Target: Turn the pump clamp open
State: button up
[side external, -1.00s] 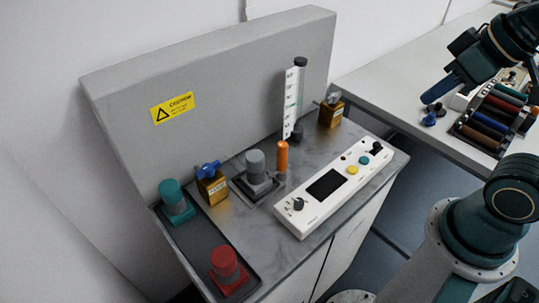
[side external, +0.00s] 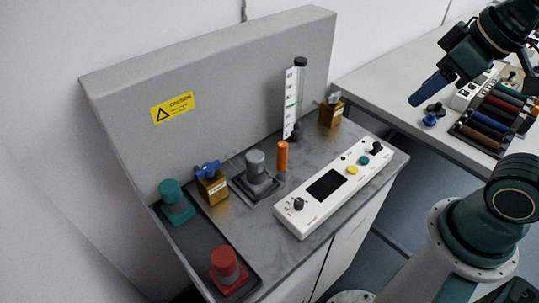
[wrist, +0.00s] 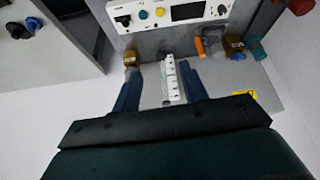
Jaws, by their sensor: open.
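Nothing is clearly marked as the pump clamp. A brass block with a blue handle (side external: 208,170) stands at the left of the printer bench. A second brass block with a grey handle (side external: 331,110) stands at its back right; its block (wrist: 131,59) also shows in the wrist view. A blue knob (side external: 430,119) lies on the side table and shows at the upper left of the wrist view (wrist: 33,24). My gripper (side external: 425,98) is open and empty, in the air near the side table's edge. In the wrist view my gripper (wrist: 161,72) has its blue fingers spread apart.
A ruled white column (side external: 292,103), an orange cylinder (side external: 282,157) and a white control panel (side external: 323,190) stand on the bench. Red (side external: 226,262) and teal (side external: 174,196) capped parts sit in a dark tray. A rack of coloured cylinders (side external: 492,122) stands on the side table.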

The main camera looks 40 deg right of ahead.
jog(key=w+a+n+g, duration=0.2)
jog(key=w+a+n, duration=0.1)
jog(key=w+n, duration=0.3)
jog(key=n+g, duration=0.3)
jog(key=n, duration=0.6)
send_over(282, 154)
notch_tip(282, 154, down, 8)
jog(key=shift+w+d+f, duration=0.2)
jog(key=shift+w+d, duration=0.2)
jog(key=shift+f, duration=0.2)
notch_tip(282, 154, down, 14)
jog(key=shift+r, duration=0.25)
grip_shut()
